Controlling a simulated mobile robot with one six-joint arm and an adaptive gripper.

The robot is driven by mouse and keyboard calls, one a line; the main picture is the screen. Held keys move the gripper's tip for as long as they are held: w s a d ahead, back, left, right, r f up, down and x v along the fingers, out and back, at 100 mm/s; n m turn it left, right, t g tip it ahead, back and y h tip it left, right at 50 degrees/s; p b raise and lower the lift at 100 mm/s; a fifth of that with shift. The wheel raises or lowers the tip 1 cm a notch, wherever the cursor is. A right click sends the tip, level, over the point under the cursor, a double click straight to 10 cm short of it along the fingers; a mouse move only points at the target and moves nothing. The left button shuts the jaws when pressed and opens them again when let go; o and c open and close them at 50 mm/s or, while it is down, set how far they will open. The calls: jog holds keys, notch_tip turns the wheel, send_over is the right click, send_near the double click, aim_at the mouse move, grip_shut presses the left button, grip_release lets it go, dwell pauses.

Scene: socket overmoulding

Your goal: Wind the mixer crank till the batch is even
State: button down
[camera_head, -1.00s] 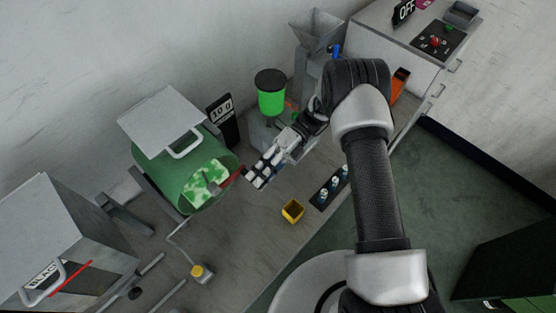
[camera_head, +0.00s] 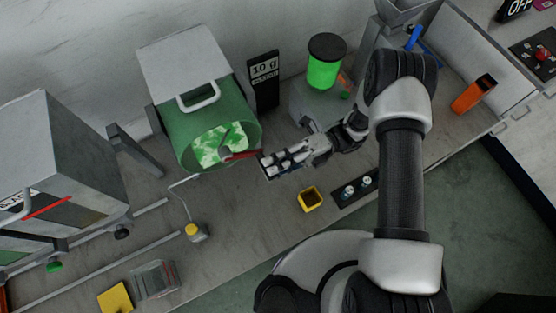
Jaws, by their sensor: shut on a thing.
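The mixer is a green drum (camera_head: 182,143) with a raised grey lid (camera_head: 185,62) that has a white handle. Through its open face I see the batch (camera_head: 222,143), a patchy mix of light and darker green. A red crank (camera_head: 242,155) reaches from the middle of the drum's face to the right. My gripper (camera_head: 266,164) is at the crank's right end, to the right of the drum, and is shut on it. The fingers hide the crank's grip end.
A display reading about "10 0" (camera_head: 264,77) stands behind the gripper, near a canister of bright green (camera_head: 323,68). A yellow open cup (camera_head: 311,199) and a black strip with small pieces (camera_head: 355,189) lie in front. A yellow-topped button box (camera_head: 195,231) sits left. Grey machine (camera_head: 62,150) stands far left.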

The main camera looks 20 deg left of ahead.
dwell(0.3)
jog(key=c, duration=1.5)
grip_release()
jog(key=v, duration=1.2)
